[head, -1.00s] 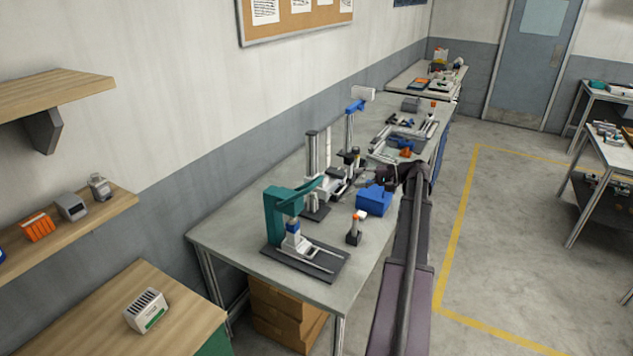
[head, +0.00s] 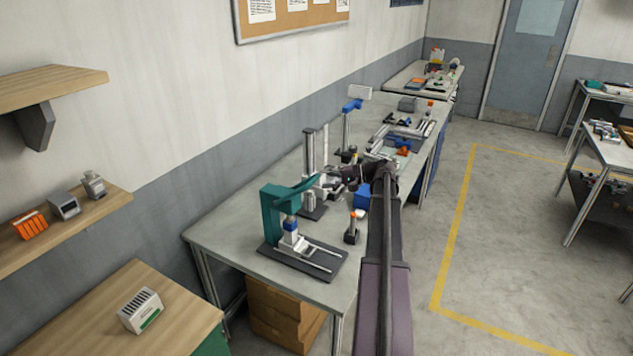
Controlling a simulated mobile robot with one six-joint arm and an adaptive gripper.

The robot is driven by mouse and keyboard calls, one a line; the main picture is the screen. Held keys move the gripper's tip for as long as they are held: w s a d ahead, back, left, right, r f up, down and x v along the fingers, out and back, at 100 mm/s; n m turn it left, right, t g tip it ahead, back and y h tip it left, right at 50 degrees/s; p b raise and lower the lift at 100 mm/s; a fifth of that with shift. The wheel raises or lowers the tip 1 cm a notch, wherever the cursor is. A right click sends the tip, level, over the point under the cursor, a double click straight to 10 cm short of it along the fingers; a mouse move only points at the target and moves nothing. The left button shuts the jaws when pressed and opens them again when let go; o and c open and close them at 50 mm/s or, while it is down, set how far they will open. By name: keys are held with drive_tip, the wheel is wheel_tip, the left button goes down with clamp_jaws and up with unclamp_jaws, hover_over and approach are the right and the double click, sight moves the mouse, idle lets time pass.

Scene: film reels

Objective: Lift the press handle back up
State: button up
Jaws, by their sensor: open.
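A teal press (head: 271,215) stands on a dark base plate at the near end of the workbench. Its teal press handle (head: 303,188) reaches out to the right from the top, with its tip slightly raised. A blue and white part (head: 291,229) sits under the press head. My gripper (head: 330,182) is open, just right of the handle's tip. It overlaps the view of the metal parts behind it, and I cannot tell whether it touches the handle.
A grey column stand (head: 309,165) rises behind the press. A blue box (head: 362,197) is partly hidden by my arm. A small dark post with an orange top (head: 352,230) stands right of the press. The bench's (head: 220,250) near-left corner is clear.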

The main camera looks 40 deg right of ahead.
sight(316, 180)
drive_tip(key=shift+b+x, duration=0.3)
drive_tip(key=shift+x, duration=1.95)
